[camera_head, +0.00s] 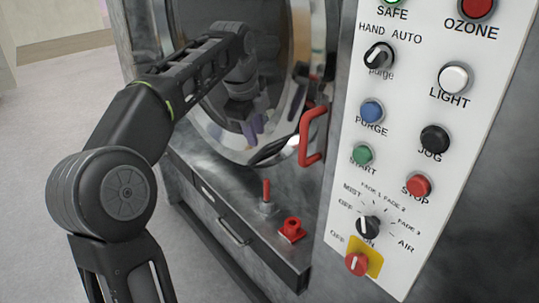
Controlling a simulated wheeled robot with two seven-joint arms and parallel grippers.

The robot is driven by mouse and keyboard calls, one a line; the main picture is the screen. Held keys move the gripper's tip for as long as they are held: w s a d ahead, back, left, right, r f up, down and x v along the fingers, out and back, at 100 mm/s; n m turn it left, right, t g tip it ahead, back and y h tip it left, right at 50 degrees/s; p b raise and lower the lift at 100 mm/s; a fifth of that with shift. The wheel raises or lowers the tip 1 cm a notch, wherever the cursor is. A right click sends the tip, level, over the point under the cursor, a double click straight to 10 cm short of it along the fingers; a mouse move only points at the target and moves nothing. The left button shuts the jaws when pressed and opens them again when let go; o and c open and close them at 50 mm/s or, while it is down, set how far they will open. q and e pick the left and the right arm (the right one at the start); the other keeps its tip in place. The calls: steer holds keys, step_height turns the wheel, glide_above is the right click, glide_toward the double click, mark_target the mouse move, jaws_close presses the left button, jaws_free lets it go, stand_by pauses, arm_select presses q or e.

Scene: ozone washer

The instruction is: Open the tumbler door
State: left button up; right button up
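The tumbler door is a large round one with a metal rim (215,133) and dark glass, at the top middle of the head view. It looks closed, though my arm covers part of it. A red door handle (312,137) stands upright at the door's right side, beside the control panel. My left arm reaches in from the left across the door. My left gripper (243,108) is in front of the glass, to the left of the red handle and apart from it. Its fingers blend into the dark glass and reflections, so its opening is unclear. My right gripper is out of view.
A white control panel (400,205) with several buttons and knobs fills the right side. Below the door, a ledge carries a small red lever (266,192) and a red fitting (292,229). Grey floor (45,115) lies open at the left.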

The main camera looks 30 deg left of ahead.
arm_select(q)
steer(key=x, duration=1.2)
steer(key=shift+p, duration=0.3)
steer(key=shift+s, duration=0.1)
steer(key=shift+c, duration=0.4)
jaws_close()
stand_by(0.7)
